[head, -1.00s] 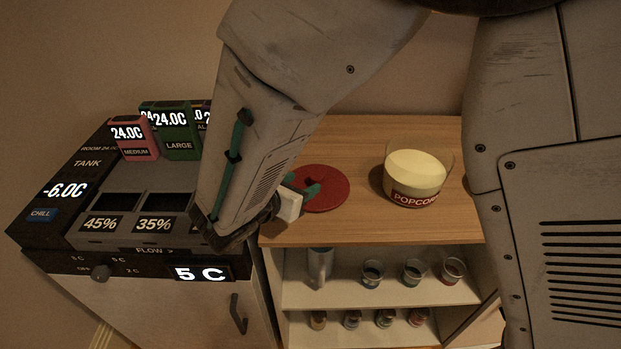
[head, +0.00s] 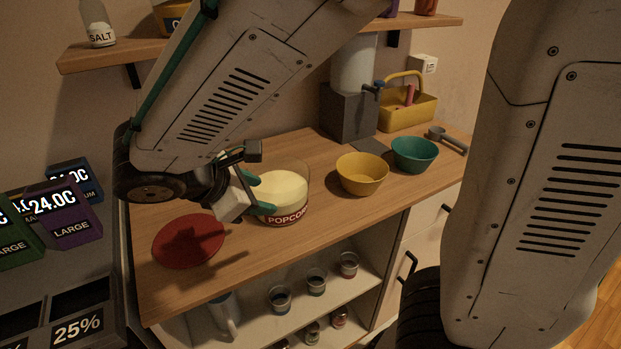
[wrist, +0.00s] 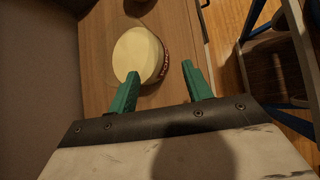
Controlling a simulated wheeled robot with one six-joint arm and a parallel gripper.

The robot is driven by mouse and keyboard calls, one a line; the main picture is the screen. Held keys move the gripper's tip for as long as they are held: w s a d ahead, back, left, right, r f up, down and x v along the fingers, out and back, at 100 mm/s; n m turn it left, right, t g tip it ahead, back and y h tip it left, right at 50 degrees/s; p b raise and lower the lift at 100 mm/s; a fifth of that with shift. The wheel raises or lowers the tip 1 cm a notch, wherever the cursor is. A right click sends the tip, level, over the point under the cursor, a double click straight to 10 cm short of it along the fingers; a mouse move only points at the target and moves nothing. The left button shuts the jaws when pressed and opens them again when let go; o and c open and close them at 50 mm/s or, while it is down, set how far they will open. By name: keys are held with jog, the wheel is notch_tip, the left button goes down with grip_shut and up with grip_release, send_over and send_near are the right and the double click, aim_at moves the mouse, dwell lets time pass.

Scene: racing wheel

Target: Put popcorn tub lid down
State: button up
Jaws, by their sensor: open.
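The red round popcorn tub lid (head: 188,241) lies flat on the wooden counter in the head view, left of the tub, with my arm's shadow across it. The clear popcorn tub (head: 286,217) stands upright with its pale contents uncovered; it also shows in the wrist view (wrist: 140,55). My gripper (head: 262,194) has green fingers and is open and empty, beside the tub's left side in the head view. In the wrist view the fingers (wrist: 160,84) are spread apart with the tub beyond them. The lid is not visible in the wrist view.
A yellow bowl (head: 362,174) and a teal bowl (head: 414,154) stand right of the tub. A grey dispenser (head: 348,110) and a yellow caddy (head: 407,108) are behind. Several cups sit on the shelf below. The counter's front edge is close to the lid.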

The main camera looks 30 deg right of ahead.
jog(key=s+d+r+m+g+y, duration=0.1)
jog(key=s+d+r+m+y, duration=0.1)
jog(key=s+d+m+y, duration=0.2)
jog(key=s+d+r+m+y, duration=0.3)
jog(key=s+d+m+y, duration=0.1)
jog(key=s+m, duration=0.7)
jog(key=shift+s+d+m+g+y, duration=0.3)
jog(key=shift+d+m+g, duration=0.1)
jog(key=shift+d+m, duration=0.45)
